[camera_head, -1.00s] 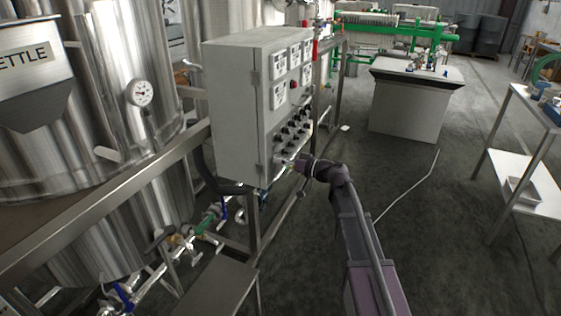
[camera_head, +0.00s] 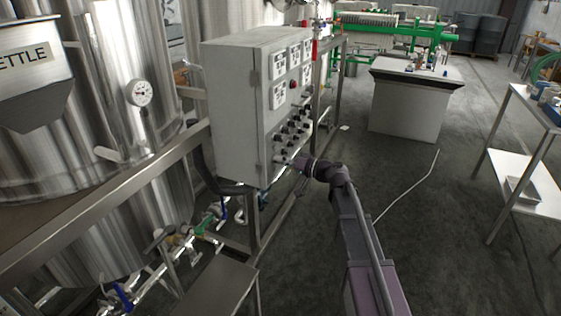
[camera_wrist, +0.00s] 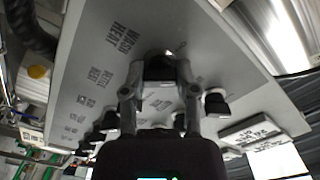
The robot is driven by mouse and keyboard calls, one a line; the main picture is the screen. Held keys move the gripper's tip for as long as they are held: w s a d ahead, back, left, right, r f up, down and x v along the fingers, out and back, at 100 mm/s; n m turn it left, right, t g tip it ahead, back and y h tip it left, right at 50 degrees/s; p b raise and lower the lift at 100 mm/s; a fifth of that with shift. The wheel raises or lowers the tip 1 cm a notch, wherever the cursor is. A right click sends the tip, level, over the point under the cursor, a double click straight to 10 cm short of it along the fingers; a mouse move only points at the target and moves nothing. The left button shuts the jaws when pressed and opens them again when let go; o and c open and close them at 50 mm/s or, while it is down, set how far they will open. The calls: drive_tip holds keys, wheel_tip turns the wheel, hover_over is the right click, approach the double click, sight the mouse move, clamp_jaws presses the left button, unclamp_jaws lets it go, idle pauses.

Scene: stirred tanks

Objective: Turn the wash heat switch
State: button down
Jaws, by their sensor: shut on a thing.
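The grey control box (camera_head: 236,110) stands on a frame, with rows of black switches (camera_head: 296,128) on its front. In the wrist view, a dark switch knob (camera_wrist: 160,70) sits between the two fingertips of my gripper (camera_wrist: 158,80), near a printed label reading "WASH HEAT" (camera_wrist: 118,40). My gripper is shut on this knob, and its fingers hide part of it. In the head view, my gripper (camera_head: 294,163) is at the lower near corner of the panel, small and partly hidden by my wrist. The knob's pointing direction is unclear.
Other knobs (camera_wrist: 216,101) are close beside the fingers. A steel kettle (camera_head: 75,120) stands to the left, with pipes and valves (camera_head: 205,222) below the box. A pale cabinet (camera_head: 408,105) stands behind on the right. The floor right of my arm is mostly clear.

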drive_tip(key=shift+w+m, duration=0.1)
drive_tip(key=shift+m, duration=1.8)
drive_tip(key=shift+c, duration=1.8)
unclamp_jaws()
drive_tip(key=shift+d, duration=0.15)
drive_tip(key=v, duration=1.1)
drive_tip(key=shift+d, duration=0.35)
